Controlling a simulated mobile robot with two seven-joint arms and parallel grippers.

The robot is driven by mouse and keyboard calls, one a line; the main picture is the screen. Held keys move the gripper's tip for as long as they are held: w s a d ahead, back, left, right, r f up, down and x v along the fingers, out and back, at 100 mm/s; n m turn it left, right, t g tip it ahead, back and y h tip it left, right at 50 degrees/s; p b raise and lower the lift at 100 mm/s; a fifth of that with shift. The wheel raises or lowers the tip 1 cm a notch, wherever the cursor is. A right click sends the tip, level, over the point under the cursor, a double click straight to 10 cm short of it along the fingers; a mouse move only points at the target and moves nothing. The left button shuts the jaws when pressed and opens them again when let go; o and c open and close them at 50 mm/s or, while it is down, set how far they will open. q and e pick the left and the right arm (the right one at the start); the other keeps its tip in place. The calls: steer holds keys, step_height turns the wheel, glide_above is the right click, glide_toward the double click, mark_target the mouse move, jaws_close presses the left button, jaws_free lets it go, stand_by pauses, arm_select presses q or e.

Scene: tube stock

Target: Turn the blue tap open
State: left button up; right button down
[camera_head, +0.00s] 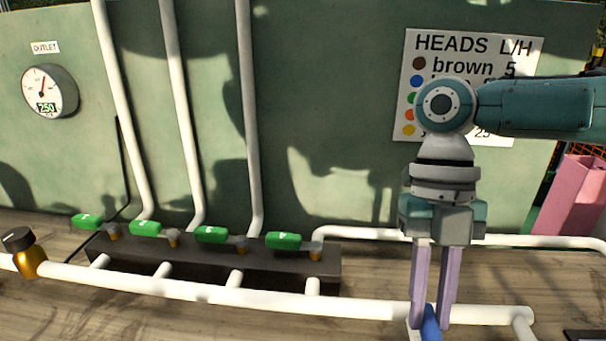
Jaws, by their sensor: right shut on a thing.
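The blue tap handle (430,325) shows at the bottom, right of centre, in front of the white horizontal pipe. My right gripper (430,310) points straight down, and its two purple fingers are shut on the blue handle. Only part of the handle shows between and below the fingers. The tap's body is hidden behind the fingers or below the picture's edge, so I cannot tell how far it is turned. My left gripper is not in view.
Several green-handled taps (283,241) stand on a dark block (330,266) to the left. A white pipe (200,293) runs along the bench. A gold fitting (30,262) is at far left. A gauge (50,91) and a sign (420,50) are on the green panel.

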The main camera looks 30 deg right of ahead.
steer(key=c, duration=0.8)
jaws_free()
steer(key=shift+o, duration=0.2)
steer(key=v, duration=1)
steer(key=shift+b, duration=0.35)
steer(key=shift+f, duration=0.1)
